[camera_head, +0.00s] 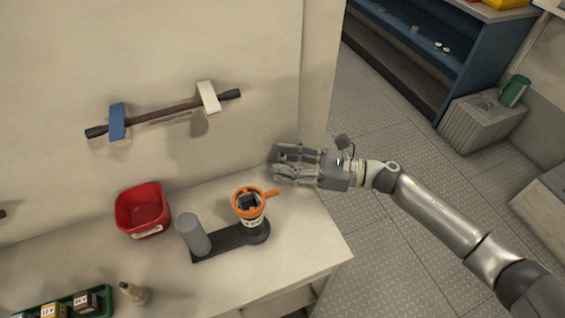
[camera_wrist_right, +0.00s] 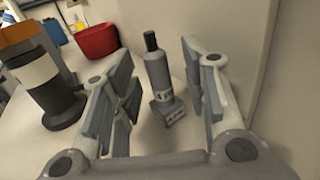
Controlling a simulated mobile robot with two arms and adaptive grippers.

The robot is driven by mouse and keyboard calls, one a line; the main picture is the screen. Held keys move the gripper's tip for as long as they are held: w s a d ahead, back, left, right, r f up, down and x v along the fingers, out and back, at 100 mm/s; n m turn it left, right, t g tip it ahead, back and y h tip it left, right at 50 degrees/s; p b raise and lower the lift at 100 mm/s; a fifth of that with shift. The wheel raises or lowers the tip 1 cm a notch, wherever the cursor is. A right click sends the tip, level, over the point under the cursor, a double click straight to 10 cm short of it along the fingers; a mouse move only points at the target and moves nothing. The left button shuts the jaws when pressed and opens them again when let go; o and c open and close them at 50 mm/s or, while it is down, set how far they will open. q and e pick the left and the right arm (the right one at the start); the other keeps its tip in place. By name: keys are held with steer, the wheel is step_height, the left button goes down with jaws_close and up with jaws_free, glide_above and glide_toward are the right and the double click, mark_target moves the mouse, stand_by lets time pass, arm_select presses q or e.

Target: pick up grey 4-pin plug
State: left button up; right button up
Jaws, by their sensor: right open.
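A grey plug (camera_wrist_right: 158,75) with a black top stands upright in a small labelled grey base (camera_wrist_right: 168,110), close to the wall in the right wrist view. Its pins cannot be made out. My right gripper (camera_head: 280,166) is open over the right end of the bench, by the wall. In the right wrist view its fingers (camera_wrist_right: 163,80) stand apart on both sides of the plug, with gaps showing. In the head view the plug is not visible, apparently hidden by the gripper. My left gripper is not in view.
An orange cup-like holder (camera_head: 250,203) and a grey cylinder (camera_head: 193,234) stand on a black base (camera_head: 222,242), left of the gripper. A red bin (camera_head: 143,210), a small bottle (camera_head: 134,292) and a green tray (camera_head: 104,300) are further left. The wall (camera_head: 220,150) is close behind.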

steer(key=shift+w+a, duration=0.1)
steer(key=shift+a, duration=0.55)
steer(key=shift+d, duration=0.1)
jaws_close()
